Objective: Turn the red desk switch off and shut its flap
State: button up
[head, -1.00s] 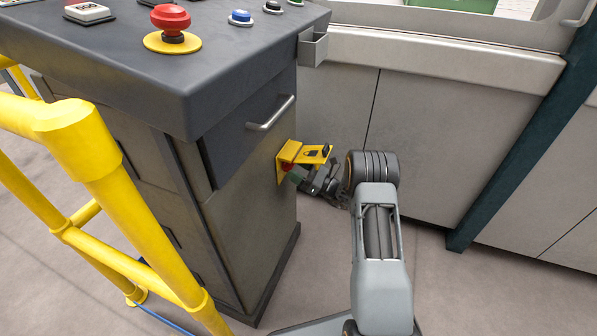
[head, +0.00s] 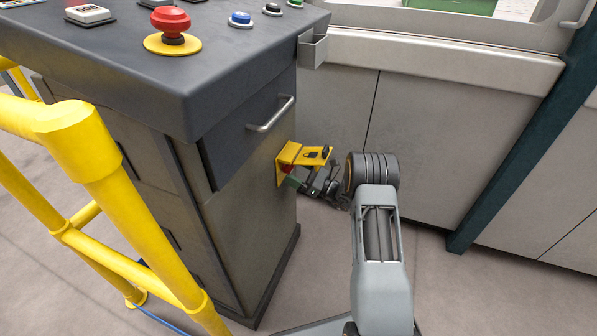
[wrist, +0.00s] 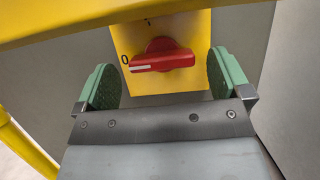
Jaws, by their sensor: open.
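The red switch (wrist: 162,56) is a rotary handle on a yellow plate (wrist: 160,22) on the side of the dark desk cabinet. In the wrist view its white line points left, at the 0 mark; the I mark is above. The yellow flap (head: 319,153) stands out from the plate above the switch, raised open; its edge crosses the top of the wrist view (wrist: 60,18). My gripper (wrist: 164,77) is open, its green-padded fingers apart to either side of the handle, with nothing held. In the head view my gripper (head: 297,183) is under the flap, partly hidden.
The desk top (head: 110,50) carries a red mushroom button (head: 171,20) and several smaller buttons. A drawer handle (head: 271,114) is above the flap. Yellow railing (head: 130,215) stands at the left. Grey machine panels (head: 450,130) are behind my arm. Floor is clear at right.

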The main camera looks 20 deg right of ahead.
jog(key=p+v, duration=0.2)
jog(key=v, duration=1.1)
jog(key=shift+s+d+f, duration=0.15)
jog(key=shift+s+d, duration=0.05)
jog(key=shift+d, duration=0.1)
jog(key=shift+c, duration=0.4)
